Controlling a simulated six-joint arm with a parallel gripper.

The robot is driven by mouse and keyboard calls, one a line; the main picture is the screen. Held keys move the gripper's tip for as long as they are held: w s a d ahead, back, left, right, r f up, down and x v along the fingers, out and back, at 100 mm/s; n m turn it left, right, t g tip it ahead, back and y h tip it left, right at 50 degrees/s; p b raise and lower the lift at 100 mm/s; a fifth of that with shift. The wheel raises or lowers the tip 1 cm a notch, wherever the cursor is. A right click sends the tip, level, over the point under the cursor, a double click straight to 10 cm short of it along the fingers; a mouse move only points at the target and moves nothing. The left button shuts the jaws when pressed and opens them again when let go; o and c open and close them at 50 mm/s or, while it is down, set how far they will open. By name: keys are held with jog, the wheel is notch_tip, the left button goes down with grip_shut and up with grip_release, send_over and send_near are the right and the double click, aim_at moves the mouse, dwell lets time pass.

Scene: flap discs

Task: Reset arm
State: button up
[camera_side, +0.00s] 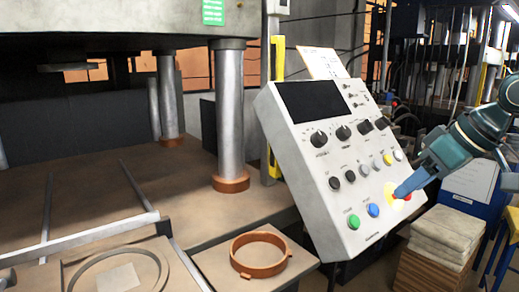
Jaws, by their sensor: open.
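My gripper (408,187) is at the right, in front of the lower right of a white control panel (315,205). Its blue tip is over or against the panel near a yellow patch with a red button (407,196). I cannot tell whether the tip touches the button. I see nothing held in it, and its fingers are not clearly separate here. A blue button (373,210) and a green button (353,221) lie to the left of the tip. Several black knobs and a dark screen (311,101) are higher on the panel.
A press with metal columns (230,120) and a brown bed (90,190) fills the left. A copper-coloured ring (259,273) lies on a plate at the front. A stack of pale sheets (445,232) on wood stands below my arm at the right. Machinery crowds the back right.

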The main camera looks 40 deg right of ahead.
jog(key=s+a+f+g, duration=0.1)
jog(key=s+f, duration=0.6)
jog(key=shift+f+n, duration=0.3)
jog(key=shift+f, duration=0.05)
